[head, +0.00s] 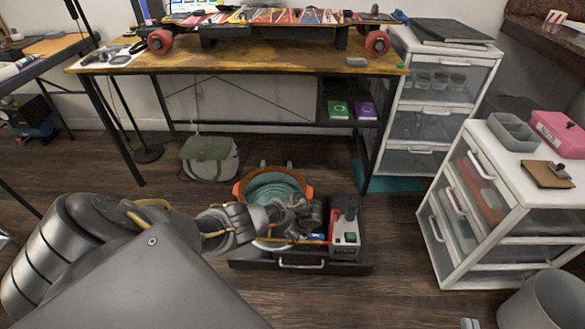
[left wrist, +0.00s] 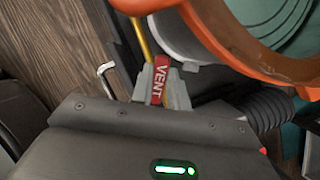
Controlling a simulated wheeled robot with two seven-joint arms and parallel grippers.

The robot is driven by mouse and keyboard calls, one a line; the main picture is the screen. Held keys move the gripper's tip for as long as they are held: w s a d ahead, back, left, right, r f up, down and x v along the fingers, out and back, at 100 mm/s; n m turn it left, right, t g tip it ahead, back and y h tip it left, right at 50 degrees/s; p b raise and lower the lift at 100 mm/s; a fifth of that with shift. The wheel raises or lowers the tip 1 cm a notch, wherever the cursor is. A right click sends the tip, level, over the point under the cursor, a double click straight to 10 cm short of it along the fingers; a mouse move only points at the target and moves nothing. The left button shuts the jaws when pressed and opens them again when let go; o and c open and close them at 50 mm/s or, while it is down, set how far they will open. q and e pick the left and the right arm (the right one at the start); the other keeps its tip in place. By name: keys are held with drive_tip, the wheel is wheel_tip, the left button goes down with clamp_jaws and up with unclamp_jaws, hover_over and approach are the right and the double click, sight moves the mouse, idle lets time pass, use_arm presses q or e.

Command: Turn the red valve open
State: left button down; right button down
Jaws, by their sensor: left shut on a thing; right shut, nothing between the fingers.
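The red valve (left wrist: 159,82) has a flat red handle marked VENT, seen in the left wrist view. My left gripper (left wrist: 163,78) is shut on this handle, with a light grey finger on each side. In the head view my left arm reaches over the black base unit (head: 358,268), and its hand hides the valve. An orange-rimmed round vessel (head: 239,190) with a teal inside stands behind the hand; its orange rim (left wrist: 215,50) is close to the fingers in the wrist view. My right gripper (head: 470,323) shows only as shut fingertips at the bottom edge, empty.
A grey-green bag (head: 210,158) lies behind left. White drawers (head: 505,225) and a grey bin (head: 545,302) stand right.

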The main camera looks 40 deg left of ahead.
use_arm(q)
drive_tip(key=shift+n+g, duration=0.3)
drive_tip(key=shift+n, duration=0.6)
drive_tip(key=shift+n+g+h, duration=0.3)
drive_tip(key=shift+n, duration=0.5)
drive_tip(key=shift+n+g, duration=0.4)
drive_tip(key=shift+n, duration=1.1)
use_arm(e)
drive_tip(key=shift+a+r, duration=0.15)
drive_tip(key=shift+r, duration=0.15)
use_arm(q)
drive_tip(key=c, duration=1.4)
unclamp_jaws()
drive_tip(key=shift+o, duration=0.2)
